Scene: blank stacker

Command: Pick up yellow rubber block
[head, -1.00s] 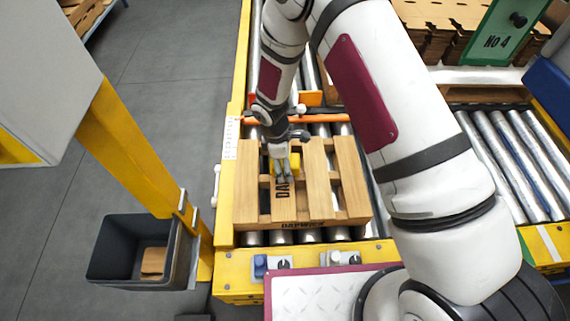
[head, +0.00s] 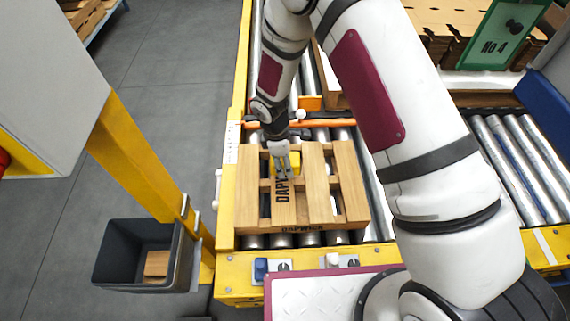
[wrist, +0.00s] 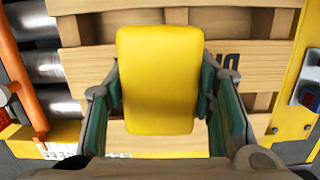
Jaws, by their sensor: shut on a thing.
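The yellow rubber block (wrist: 158,75) is between the two fingers of my gripper in the wrist view, with a green pad against each side. In the head view the yellow block (head: 293,158) shows partly behind my gripper (head: 284,168), over the left half of the wooden pallet (head: 345,185). My gripper is shut on the block. Whether the block's underside is clear of the pallet slats I cannot tell.
The pallet lies on steel rollers (head: 310,239) within a yellow frame (head: 229,190). An orange bar (head: 325,122) crosses behind it. A dark bin (head: 128,256) stands left. A control panel with knobs (head: 300,266) is in front.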

